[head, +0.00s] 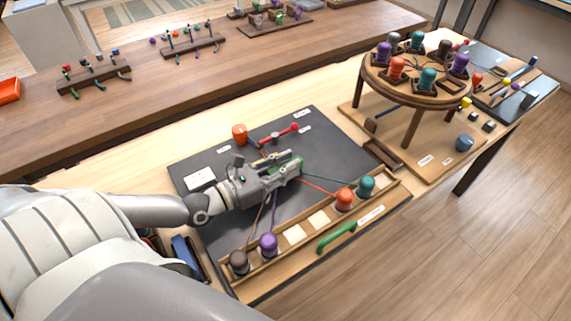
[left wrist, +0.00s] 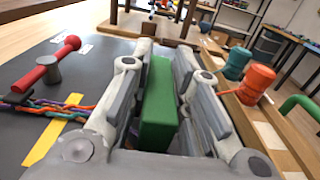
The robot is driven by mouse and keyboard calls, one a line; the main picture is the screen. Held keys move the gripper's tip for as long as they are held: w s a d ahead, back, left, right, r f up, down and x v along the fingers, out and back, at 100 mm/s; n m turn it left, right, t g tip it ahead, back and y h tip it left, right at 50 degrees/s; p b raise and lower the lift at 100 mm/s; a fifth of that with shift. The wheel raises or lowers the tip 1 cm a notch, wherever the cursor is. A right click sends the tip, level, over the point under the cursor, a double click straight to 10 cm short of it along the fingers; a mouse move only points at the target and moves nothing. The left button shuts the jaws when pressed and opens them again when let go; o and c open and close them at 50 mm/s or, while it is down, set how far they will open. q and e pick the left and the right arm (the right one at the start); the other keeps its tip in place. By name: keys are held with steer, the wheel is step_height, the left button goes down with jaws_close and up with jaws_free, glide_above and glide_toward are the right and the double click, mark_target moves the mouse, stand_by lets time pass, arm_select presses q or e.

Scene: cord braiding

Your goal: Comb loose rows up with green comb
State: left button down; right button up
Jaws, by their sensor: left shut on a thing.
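My left gripper (head: 297,167) is shut on a green block-shaped piece, likely the green comb (left wrist: 158,110), over the middle of the dark board (head: 325,140). Most of the comb is hidden by the fingers in the head view. In the left wrist view a multicoloured braid (left wrist: 45,108) lies left of the gripper, across a yellow strip (left wrist: 48,140). Cords fan out from near the gripper to brown (head: 239,262), purple (head: 268,245), orange (head: 344,199) and teal (head: 366,187) bobbins in the wooden rack. Row tightness cannot be told. My right gripper is not in view.
A red bar on a grey post (head: 279,134) and an orange bobbin (head: 240,133) stand at the board's far side. A green curved piece (head: 337,237) is at the rack's front (head: 300,254). A round braiding stand (head: 412,92) rises at the right.

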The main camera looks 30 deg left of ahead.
arm_select(q)
steer(key=shift+a, duration=0.15)
stand_by(0.4)
steer(key=shift+w+a+b, duration=0.3)
steer(key=shift+a+b, duration=0.1)
steer(key=shift+a, duration=0.25)
steer(key=shift+w+a+b, duration=0.3)
steer(key=shift+a+b, duration=0.05)
steer(key=shift+a, duration=0.3)
step_height(320, 180, up, 9)
steer(key=d+p, duration=0.1)
steer(key=p, duration=0.8)
steer(key=shift+s+p, duration=0.2)
steer(key=shift+p, duration=0.15)
